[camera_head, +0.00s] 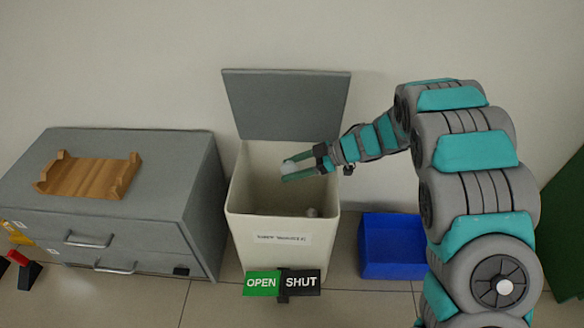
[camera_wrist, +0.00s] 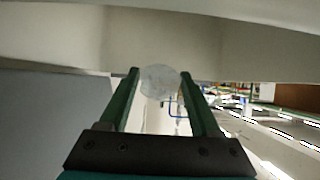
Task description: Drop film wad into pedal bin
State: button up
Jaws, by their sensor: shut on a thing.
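The pedal bin (camera_head: 240,215) is a cream box with its grey lid (camera_head: 288,105) standing open against the wall. A green OPEN and black SHUT pedal (camera_head: 281,283) is at its front base. My gripper (camera_head: 285,172) is over the bin's opening, reaching in from the right. It is shut on a whitish film wad (camera_head: 290,166). In the wrist view the pale round wad (camera_wrist: 160,82) sits between the two green fingertips (camera_wrist: 158,76).
A grey drawer cabinet (camera_head: 200,190) stands left of the bin with a wooden tray (camera_head: 90,177) on top. A blue open box (camera_head: 392,269) is on the floor to the right. A red and black object (camera_head: 22,268) is at the far left.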

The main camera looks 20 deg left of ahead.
aim_at(298, 167)
jog(key=o, duration=1.4)
jog(key=shift+v, duration=3.9)
jog(key=shift+s, duration=0.15)
